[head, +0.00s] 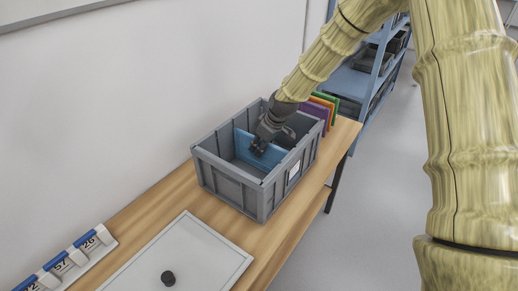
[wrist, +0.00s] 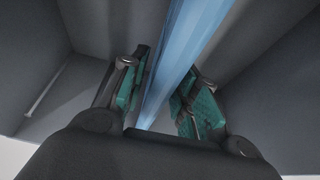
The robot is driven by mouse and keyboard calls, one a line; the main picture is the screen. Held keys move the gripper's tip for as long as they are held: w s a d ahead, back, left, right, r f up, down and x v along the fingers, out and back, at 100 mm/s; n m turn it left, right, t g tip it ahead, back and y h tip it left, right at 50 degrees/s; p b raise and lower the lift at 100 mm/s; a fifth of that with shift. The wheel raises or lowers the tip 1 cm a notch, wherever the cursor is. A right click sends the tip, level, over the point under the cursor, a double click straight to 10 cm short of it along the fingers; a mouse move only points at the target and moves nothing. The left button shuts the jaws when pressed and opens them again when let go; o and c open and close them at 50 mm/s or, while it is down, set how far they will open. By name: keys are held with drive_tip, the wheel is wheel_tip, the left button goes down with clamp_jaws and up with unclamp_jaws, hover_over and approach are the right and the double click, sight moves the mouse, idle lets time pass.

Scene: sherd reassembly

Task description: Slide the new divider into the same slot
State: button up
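A blue divider (head: 243,146) stands upright across the inside of the grey crate (head: 233,188). My gripper (head: 259,146) reaches down into the crate at the divider's top edge. In the wrist view the divider (wrist: 172,62) runs between the two green-padded fingers of my gripper (wrist: 168,92). The fingers stand apart, one on each side of it, and a gap seems to show beside the pads. The slots at the divider's ends and its lower edge are not clearly visible.
Purple (head: 314,110), orange (head: 322,104) and green (head: 326,97) panels stand behind the crate on the wooden bench (head: 170,199). A pale flat panel with a black knob (head: 168,278) lies in front. Numbered tags (head: 90,243) sit at the left, by the wall.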

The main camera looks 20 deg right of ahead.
drive_tip(key=v, duration=1)
idle(0.4)
